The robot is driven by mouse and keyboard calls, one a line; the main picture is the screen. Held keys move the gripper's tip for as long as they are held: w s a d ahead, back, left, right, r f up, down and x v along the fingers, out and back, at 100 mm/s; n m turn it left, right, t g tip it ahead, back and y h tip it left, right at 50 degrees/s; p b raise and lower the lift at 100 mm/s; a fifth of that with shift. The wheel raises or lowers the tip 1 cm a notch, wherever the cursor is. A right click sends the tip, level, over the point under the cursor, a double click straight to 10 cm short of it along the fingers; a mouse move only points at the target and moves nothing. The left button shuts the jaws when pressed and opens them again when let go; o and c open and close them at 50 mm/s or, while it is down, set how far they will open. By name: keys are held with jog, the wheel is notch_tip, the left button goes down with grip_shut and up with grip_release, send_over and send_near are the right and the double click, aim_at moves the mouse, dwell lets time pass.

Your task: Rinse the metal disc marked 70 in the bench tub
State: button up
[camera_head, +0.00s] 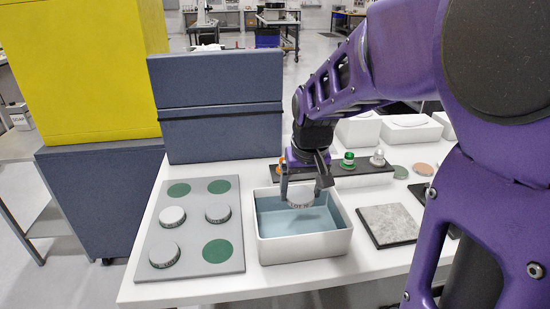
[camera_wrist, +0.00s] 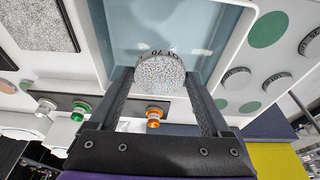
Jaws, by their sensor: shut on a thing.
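My gripper (camera_head: 303,196) is shut on a grey metal disc (camera_head: 300,200), holding it by its sides within the opening of the white bench tub (camera_head: 304,250). In the wrist view the disc (camera_wrist: 160,72) sits between both fingers, its speckled face towards the camera, and its rim marking appears to read 70. The tub holds blue water (camera_head: 290,222). The disc is at or just above the water; I cannot tell whether it touches. The tub rim also shows in the wrist view (camera_wrist: 236,50).
A grey board (camera_head: 195,235) left of the tub carries three similar discs and three bare green spots. A dark strip (camera_head: 345,170) with coloured knobs lies behind the tub. A speckled slab (camera_head: 389,224) lies right. A blue panel (camera_head: 220,125) stands behind.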

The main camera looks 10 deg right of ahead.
jog(key=shift+f+b, duration=3.2)
jog(key=shift+f, duration=1.5)
jog(key=shift+a, duration=0.15)
jog(key=shift+a, duration=0.65)
jog(key=shift+d, duration=0.15)
jog(key=shift+d, duration=0.65)
jog(key=shift+a, duration=0.15)
jog(key=shift+a, duration=0.65)
